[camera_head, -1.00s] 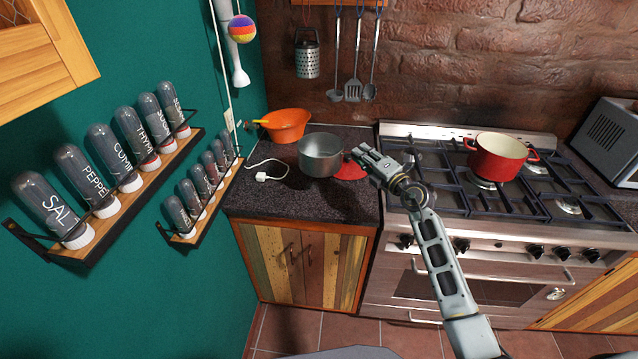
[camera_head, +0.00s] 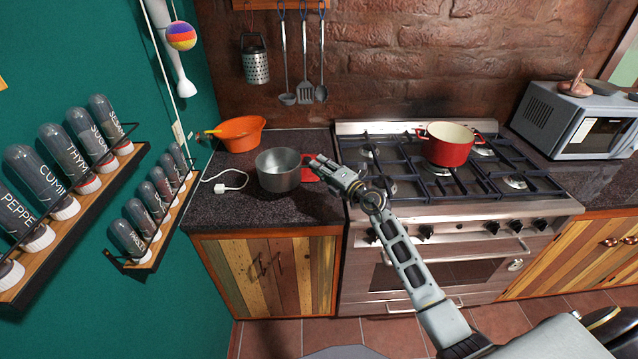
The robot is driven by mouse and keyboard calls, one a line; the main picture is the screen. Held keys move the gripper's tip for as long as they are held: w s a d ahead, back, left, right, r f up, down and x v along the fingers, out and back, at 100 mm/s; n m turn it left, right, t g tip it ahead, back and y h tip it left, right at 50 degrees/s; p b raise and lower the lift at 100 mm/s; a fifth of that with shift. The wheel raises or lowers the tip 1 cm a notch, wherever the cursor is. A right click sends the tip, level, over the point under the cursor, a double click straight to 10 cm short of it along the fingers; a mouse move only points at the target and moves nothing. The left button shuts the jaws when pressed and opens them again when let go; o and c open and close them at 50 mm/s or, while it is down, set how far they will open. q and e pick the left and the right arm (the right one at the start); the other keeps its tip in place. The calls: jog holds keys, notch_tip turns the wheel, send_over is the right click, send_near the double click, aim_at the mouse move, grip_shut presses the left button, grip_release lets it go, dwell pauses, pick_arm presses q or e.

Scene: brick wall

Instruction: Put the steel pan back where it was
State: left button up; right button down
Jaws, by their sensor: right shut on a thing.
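The steel pan (camera_head: 278,172) is a round, grey, open pot, upright over the dark counter left of the stove. Whether its base touches the counter is hard to tell. My right gripper (camera_head: 318,166) comes in from the right and is shut at the pan's right side, on what appears to be its handle, which the fingers hide. A red lid-like thing (camera_head: 309,174) shows behind and below the fingers, partly hidden by pan and gripper. My left gripper is not in view.
An orange bowl (camera_head: 240,134) stands behind the pan, and a white plug with cable (camera_head: 222,188) lies to its left. A red pot (camera_head: 449,145) sits on the stove (camera_head: 400,195) at right. Spice shelves (camera_head: 85,205) line the left wall.

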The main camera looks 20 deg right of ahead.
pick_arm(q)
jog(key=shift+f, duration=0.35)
pick_arm(e)
jog(key=shift+f, duration=0.6)
pick_arm(q)
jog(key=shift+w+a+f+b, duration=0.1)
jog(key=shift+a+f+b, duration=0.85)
jog(key=shift+b, duration=0.15)
pick_arm(e)
notch_tip(320, 180, down, 4)
jog(key=shift+r, duration=0.1)
jog(key=shift+f, duration=0.25)
jog(key=c, duration=1.8)
grip_release()
jog(key=shift+f, duration=0.15)
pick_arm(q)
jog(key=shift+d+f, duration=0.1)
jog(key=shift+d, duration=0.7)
pick_arm(e)
jog(key=o, duration=0.5)
jog(key=shift+c, duration=0.2)
